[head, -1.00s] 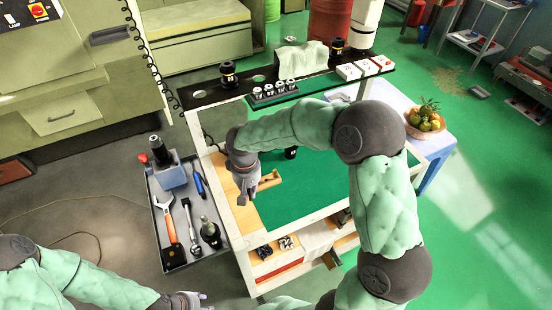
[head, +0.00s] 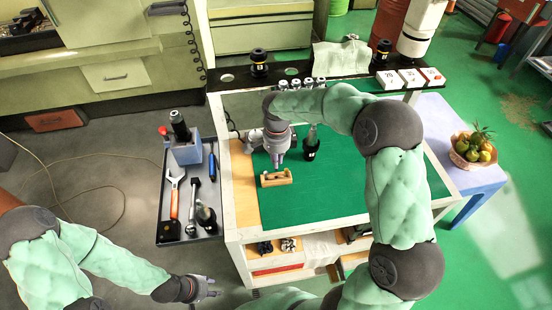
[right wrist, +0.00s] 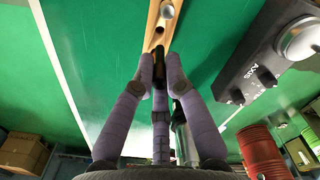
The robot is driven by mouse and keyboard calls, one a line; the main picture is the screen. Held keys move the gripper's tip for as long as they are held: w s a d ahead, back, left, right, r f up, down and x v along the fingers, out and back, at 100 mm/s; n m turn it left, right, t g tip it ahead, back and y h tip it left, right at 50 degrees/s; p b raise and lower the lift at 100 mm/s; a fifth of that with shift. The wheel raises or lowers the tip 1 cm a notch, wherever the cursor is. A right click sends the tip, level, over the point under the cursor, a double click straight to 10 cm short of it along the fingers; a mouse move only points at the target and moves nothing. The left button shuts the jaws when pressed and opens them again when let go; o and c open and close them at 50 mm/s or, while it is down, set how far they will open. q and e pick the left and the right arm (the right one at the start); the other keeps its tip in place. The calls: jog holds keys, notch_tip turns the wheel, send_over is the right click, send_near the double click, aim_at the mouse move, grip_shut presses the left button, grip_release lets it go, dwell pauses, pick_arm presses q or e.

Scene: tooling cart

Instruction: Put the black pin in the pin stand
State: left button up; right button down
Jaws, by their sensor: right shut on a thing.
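The pin stand (head: 277,178) is a small light wooden block on the green mat. In the right wrist view the stand (right wrist: 163,22) shows a round hole at the top. My right gripper (head: 279,158) is just behind the stand in the head view. It is shut on the black pin (right wrist: 154,66), whose end points toward the near end of the stand. I cannot tell if the pin touches the stand. The pin is not clear in the head view. My left gripper (head: 212,287) is empty, fingers apart, low beside the cart's front left.
A black tool holder (head: 312,150) stands on the mat right of my right gripper. A grey device with a silver knob (right wrist: 270,52) shows in the right wrist view. A tool tray (head: 205,222) hangs at the cart's left. The mat's (head: 320,190) front is clear.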

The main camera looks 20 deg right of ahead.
jog(key=shift+f+b, duration=1.2)
jog(key=shift+f, duration=0.8)
jog(key=shift+f+b, duration=0.6)
jog(key=shift+f, duration=0.3)
dwell(0.4)
jog(key=c, duration=1.2)
grip_release()
notch_tip(320, 180, up, 12)
jog(key=shift+r, duration=0.1)
